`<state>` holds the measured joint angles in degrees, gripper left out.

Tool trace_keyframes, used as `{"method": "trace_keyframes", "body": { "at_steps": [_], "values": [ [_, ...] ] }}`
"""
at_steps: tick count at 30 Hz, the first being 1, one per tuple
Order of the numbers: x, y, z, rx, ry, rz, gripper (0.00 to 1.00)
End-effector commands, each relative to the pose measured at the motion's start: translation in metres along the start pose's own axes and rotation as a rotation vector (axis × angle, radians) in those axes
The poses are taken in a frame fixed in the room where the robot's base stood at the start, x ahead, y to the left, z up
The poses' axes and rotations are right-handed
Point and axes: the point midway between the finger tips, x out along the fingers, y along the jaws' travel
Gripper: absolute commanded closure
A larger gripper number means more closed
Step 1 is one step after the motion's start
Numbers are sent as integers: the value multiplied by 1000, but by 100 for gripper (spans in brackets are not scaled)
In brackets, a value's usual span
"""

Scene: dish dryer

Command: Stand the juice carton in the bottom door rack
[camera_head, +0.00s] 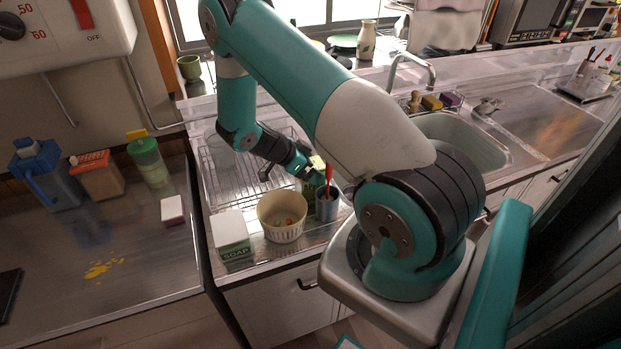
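My gripper (306,172) is small in the view, low over the right part of the wire dish rack (222,172). It is just behind a grey-blue cup (327,206) with a red-handled utensil. The finger opening does not show. I make out no door rack in this view.
A cream basket (283,216) and a white-green soap box (232,234) stand at the counter's front edge. A blue jug (52,178), an orange-white box (97,177) and a green container (148,160) stand on the left counter. The sink (455,140) is behind my arm.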

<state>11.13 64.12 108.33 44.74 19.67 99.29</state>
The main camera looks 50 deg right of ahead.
Motion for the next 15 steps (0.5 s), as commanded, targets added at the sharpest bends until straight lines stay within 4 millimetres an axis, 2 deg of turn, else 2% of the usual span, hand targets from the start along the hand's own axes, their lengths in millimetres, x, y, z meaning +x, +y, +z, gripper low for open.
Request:
{"method": "trace_keyframes", "body": {
  "at_steps": [5, 6, 15],
  "values": [
    [1, 0, 0, 0, 0, -1, 4],
    [1, 0, 0, 0, 0, 0, 9],
    [0, 0, 0, -1, 0, 0, 78]
  ]
}}
